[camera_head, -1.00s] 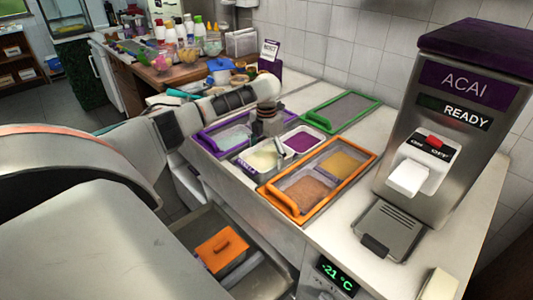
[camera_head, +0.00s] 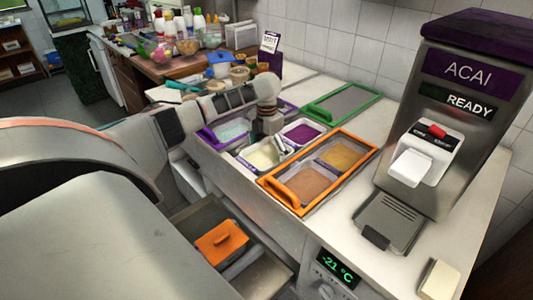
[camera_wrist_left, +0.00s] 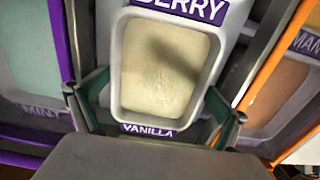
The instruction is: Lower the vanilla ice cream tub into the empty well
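The vanilla tub (camera_head: 262,157), pale cream with a light rim, sits between the mint tub (camera_head: 230,131) and the orange-framed tubs, in front of the purple berry tub (camera_head: 303,133). Its rim looks about level with its neighbours; I cannot tell whether it is fully seated. In the left wrist view the tub (camera_wrist_left: 165,75) fills the middle, its VANILLA label facing me. My left gripper (camera_head: 274,138) is directly above it. Its fingers (camera_wrist_left: 160,95) lie against the tub's two sides. The well below is hidden by the tub. My right gripper is not in view.
An orange frame (camera_head: 270,181) borders the tubs at right, and a green-framed lid (camera_head: 343,102) lies behind. The acai machine (camera_head: 460,110) stands at right. An orange-lidded container (camera_head: 221,243) is in the open drawer below. The mint tub has a purple edge (camera_head: 210,138).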

